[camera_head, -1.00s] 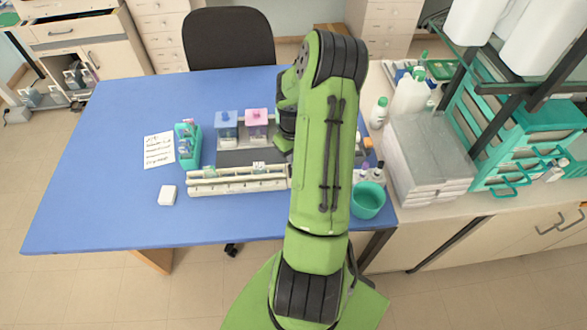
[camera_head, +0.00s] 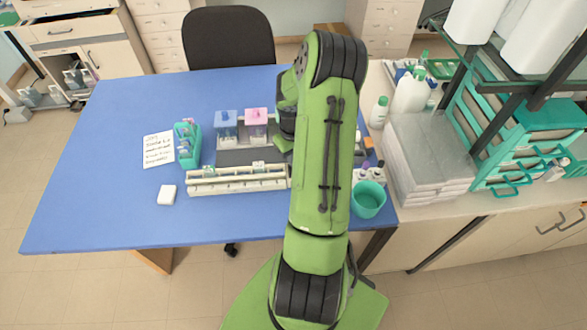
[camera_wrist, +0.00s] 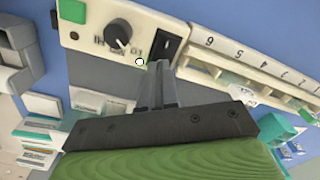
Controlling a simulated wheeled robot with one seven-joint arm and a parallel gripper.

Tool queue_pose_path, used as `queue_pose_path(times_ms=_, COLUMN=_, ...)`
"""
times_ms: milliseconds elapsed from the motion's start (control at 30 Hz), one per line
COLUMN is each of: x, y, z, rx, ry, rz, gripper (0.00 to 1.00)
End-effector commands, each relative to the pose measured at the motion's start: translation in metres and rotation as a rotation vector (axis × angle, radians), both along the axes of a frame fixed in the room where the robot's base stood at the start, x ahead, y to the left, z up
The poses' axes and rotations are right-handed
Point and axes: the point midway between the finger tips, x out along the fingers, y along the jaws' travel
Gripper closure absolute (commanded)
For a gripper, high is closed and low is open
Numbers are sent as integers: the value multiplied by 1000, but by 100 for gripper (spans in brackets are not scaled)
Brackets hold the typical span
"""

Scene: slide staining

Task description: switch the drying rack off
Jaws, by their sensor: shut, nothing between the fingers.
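The drying rack is the long cream unit (camera_head: 238,181) at the front of the blue table; in the wrist view its panel (camera_wrist: 85,38) fills the upper part. The panel has a black dial (camera_wrist: 117,32), a black switch (camera_wrist: 165,46) in a dark recess, and a small pale round spot (camera_wrist: 140,61) between them. My gripper (camera_wrist: 158,66) is shut and empty, its fingertips close below the switch. I cannot tell whether they touch it, nor which way the switch is set. In the head view my arm hides the gripper and the rack's right end.
Blue (camera_head: 227,120) and pink (camera_head: 257,118) staining jars stand behind the rack. A teal holder (camera_head: 187,145), a written sheet (camera_head: 158,150) and a white block (camera_head: 167,195) lie to the left. A teal cup (camera_head: 367,201) stands right of my arm. The table's left side is clear.

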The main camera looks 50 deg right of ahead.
Motion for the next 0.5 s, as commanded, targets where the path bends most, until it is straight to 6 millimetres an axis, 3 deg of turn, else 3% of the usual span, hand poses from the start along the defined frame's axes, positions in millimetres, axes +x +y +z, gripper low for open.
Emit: queue_pose_path(times_ms=500, x=0, y=0, z=-9, rx=0, ry=0, rz=0, gripper=100)
